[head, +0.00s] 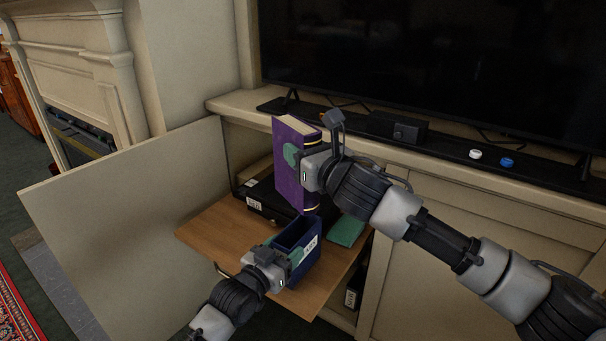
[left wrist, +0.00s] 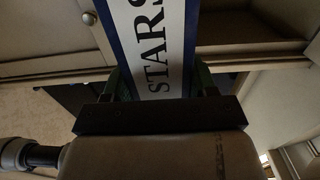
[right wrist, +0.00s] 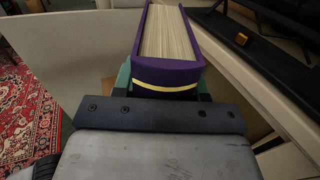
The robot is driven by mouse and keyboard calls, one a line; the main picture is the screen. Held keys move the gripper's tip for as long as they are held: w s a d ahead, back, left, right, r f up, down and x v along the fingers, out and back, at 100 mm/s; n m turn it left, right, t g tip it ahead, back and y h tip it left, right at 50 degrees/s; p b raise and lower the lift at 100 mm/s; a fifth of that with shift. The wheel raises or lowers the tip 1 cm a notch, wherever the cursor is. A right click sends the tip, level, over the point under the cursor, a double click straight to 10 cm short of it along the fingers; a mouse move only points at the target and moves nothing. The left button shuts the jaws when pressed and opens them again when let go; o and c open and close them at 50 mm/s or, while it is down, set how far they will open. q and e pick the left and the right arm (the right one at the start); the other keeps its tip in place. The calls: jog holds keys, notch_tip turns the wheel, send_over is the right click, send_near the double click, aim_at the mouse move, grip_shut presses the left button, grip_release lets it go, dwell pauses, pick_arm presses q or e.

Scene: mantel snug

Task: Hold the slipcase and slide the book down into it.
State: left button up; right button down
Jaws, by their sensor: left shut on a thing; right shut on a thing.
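The purple book (head: 289,171) is upright in the head view, above the wooden shelf. My right gripper (head: 304,165) is shut on it; the right wrist view shows its pages and purple cover (right wrist: 168,75) between the fingers. The dark blue slipcase (head: 305,262) stands on the shelf with its opening upward, below the book. My left gripper (head: 277,262) is shut on it; the left wrist view shows its white label reading STARS (left wrist: 157,45). The book's lower end is above the slipcase and apart from it, a little behind it in the head view.
The pull-out wooden shelf (head: 215,232) holds a black box (head: 262,200) and a green cloth-like item (head: 347,230). An open cabinet door (head: 130,215) stands at left. A television (head: 430,60) and a black soundbar (head: 445,148) are behind, with a white and a blue small object on it.

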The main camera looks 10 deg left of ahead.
jog(key=shift+r, duration=0.85)
notch_tip(320, 180, down, 10)
jog(key=shift+r, duration=0.2)
jog(key=shift+f, duration=0.2)
jog(key=c, duration=0.6)
grip_release()
jog(key=shift+f, duration=0.1)
